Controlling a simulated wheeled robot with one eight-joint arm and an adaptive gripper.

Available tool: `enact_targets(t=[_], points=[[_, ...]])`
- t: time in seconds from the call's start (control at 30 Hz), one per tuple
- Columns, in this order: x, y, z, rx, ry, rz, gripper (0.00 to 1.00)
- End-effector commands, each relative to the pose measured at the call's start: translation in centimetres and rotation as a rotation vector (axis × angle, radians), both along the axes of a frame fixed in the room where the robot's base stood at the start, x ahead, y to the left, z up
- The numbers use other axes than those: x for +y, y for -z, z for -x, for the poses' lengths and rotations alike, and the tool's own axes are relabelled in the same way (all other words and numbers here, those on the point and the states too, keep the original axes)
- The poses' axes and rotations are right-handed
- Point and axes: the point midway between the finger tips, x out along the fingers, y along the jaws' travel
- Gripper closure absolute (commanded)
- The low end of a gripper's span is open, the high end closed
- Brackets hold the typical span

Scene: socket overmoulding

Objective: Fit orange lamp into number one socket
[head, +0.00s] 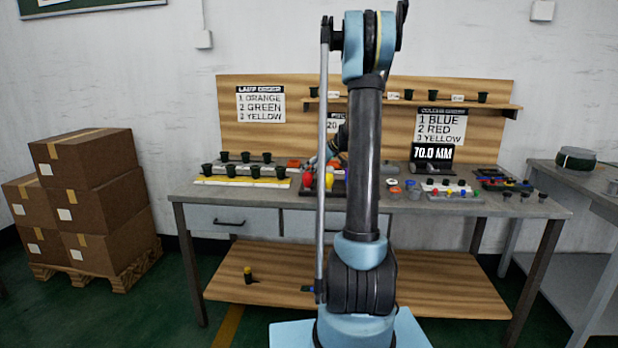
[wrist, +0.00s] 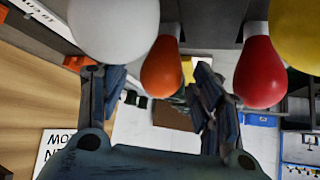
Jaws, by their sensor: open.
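The orange lamp (wrist: 162,68) shows in the wrist view between the two fingers of my gripper (wrist: 150,82), apart from both in the picture. My gripper is open and holds nothing. A white lamp (wrist: 113,27) is to its left, a red lamp (wrist: 260,73) and a yellow lamp (wrist: 300,38) to its right. In the head view the red lamp (head: 308,180) and yellow lamp (head: 329,181) stand on the bench; my arm hides much of that area. Black sockets (head: 255,171) stand in rows at the bench's left; their numbers cannot be read.
The lamp order sign (head: 260,104) lists orange, green, yellow. A display (head: 432,153) reads 70.0 MM. Coloured small parts (head: 445,190) lie on the bench (head: 235,196) to the right. A shelf (head: 480,104) carries black cups. Cartons (head: 90,185) are stacked at the left.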

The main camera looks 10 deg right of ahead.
Motion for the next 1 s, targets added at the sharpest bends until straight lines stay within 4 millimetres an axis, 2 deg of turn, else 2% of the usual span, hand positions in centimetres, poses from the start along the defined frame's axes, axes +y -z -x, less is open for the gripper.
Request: enact_targets(t=[0.13, 0.37, 0.57, 0.87, 1.0], points=[[0.85, 1.16, -0.75, -0.001, 0.001, 0.000, 0.41], [0.94, 1.29, -0.80, 0.000, 0.001, 0.000, 0.41], [0.93, 1.28, -0.80, 0.000, 0.001, 0.000, 0.84], [0.92, 1.26, -0.79, 0.000, 0.001, 0.000, 0.85], [0.91, 0.66, -0.81, 0.000, 0.001, 0.000, 0.85]])
